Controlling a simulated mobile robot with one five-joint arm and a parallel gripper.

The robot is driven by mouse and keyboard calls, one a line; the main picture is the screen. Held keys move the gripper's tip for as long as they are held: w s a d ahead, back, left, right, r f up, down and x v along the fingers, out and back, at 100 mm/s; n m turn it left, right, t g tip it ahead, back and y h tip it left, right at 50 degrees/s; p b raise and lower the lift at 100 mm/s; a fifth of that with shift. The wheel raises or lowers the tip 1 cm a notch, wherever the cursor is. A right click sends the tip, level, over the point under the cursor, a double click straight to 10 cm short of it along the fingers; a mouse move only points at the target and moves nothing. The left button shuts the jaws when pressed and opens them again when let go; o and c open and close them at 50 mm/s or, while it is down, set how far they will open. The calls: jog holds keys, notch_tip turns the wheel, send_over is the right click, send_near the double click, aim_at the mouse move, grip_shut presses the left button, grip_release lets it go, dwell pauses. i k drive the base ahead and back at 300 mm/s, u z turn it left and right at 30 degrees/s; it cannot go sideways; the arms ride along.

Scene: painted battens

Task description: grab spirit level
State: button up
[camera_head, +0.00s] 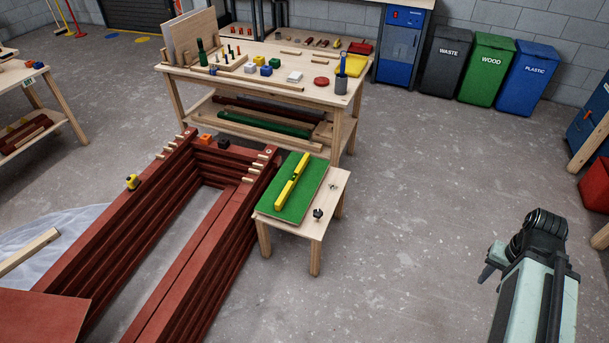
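A yellow spirit level (291,181) lies flat on a green mat (316,177) on a small wooden stool-like table (310,227), left of the picture's centre. It lies at a slant across the mat, and nothing covers it. My arm rises at the lower right, well to the right of the small table. My gripper (488,262) appears as a small dark end on the arm's left side, far from the spirit level. It is too small and angled to tell whether its fingers are open or shut.
Red painted battens (160,235) are stacked directly left of the small table. Dark knobs (318,213) sit on its bare front edge. A long workbench (270,84) with tools and blocks stands behind. Open concrete floor (410,200) lies between the small table and my arm.

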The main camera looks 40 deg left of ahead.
aim_at(284, 195)
jog(key=u, duration=0.05)
jog(key=i, duration=2.65)
jog(key=u, duration=4.55)
jog(key=i, duration=1)
jog(key=z, duration=0.05)
